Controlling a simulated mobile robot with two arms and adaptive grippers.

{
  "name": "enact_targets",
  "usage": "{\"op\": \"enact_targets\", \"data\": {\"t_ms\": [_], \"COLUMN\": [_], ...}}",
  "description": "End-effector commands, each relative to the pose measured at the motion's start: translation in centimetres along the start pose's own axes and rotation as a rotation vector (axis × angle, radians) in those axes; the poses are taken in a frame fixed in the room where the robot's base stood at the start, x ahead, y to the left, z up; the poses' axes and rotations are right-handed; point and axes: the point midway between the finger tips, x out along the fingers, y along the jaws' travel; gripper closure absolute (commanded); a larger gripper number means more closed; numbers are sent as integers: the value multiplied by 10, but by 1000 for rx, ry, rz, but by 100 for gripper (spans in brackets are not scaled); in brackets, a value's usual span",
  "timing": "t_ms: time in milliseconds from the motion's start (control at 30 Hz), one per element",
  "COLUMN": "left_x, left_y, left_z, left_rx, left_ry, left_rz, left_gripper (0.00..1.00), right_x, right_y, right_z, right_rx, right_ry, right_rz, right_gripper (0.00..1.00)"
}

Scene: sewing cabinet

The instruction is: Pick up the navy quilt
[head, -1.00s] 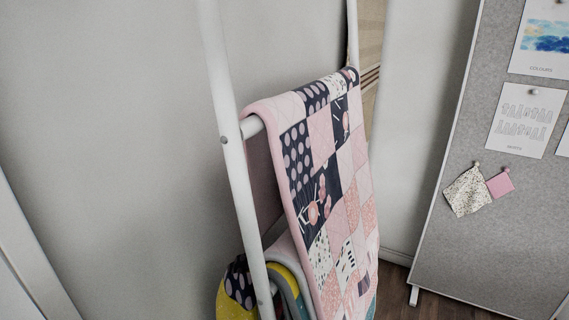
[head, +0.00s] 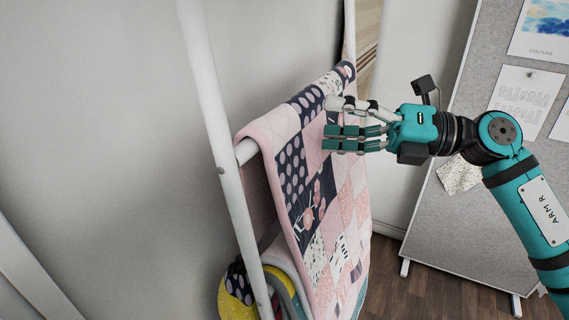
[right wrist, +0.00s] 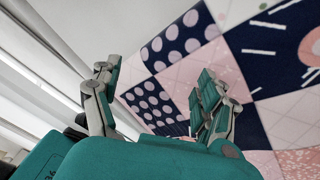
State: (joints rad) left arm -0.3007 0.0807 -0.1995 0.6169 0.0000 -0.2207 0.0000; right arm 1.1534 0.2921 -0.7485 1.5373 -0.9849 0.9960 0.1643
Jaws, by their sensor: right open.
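A patchwork quilt (head: 318,190) with navy, pink and white patches hangs over the top visible rung of a white ladder rack (head: 213,105). Its navy patches also show close up in the right wrist view (right wrist: 178,45). My right gripper (head: 331,121) is open, with its fingers pointing left in front of the quilt's upper part and hiding some of it. In the right wrist view its fingers (right wrist: 157,88) are spread with nothing held, and the quilt fills the background between and right of them. Contact with the cloth cannot be told. My left gripper is out of view.
A second folded textile, yellow and navy (head: 237,286), hangs lower on the rack, partly hidden. A plain wall (head: 110,120) is behind. A grey pinboard (head: 430,245) with pinned sheets stands at the right, behind my right arm. Wooden floor (head: 425,290) shows between.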

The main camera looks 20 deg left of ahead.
Motion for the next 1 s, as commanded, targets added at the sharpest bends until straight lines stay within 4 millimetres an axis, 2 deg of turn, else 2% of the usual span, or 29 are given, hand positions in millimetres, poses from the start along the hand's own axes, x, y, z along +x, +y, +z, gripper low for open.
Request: {"op": "enact_targets", "data": {"t_ms": [33,100,200,300,433,567,1000], "left_x": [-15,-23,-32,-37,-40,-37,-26], "left_y": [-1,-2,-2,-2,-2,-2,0], "left_z": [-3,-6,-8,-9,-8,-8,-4], "left_rx": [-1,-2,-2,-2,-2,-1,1], "left_ry": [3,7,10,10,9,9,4], "left_rz": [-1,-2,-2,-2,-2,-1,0], "left_gripper": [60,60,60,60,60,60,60], "right_x": [11,16,11,0,-10,-8,28], "right_y": [45,70,91,100,104,98,53], "right_z": [-11,-33,-54,-62,-66,-69,-84], "right_rx": [-160,-331,-531,-665,-746,-761,-759], "right_ry": [137,290,459,559,617,631,629], "right_rz": [-94,-234,-433,-591,-703,-727,-719], "right_gripper": [23,23,23,23,23,23,23]}}
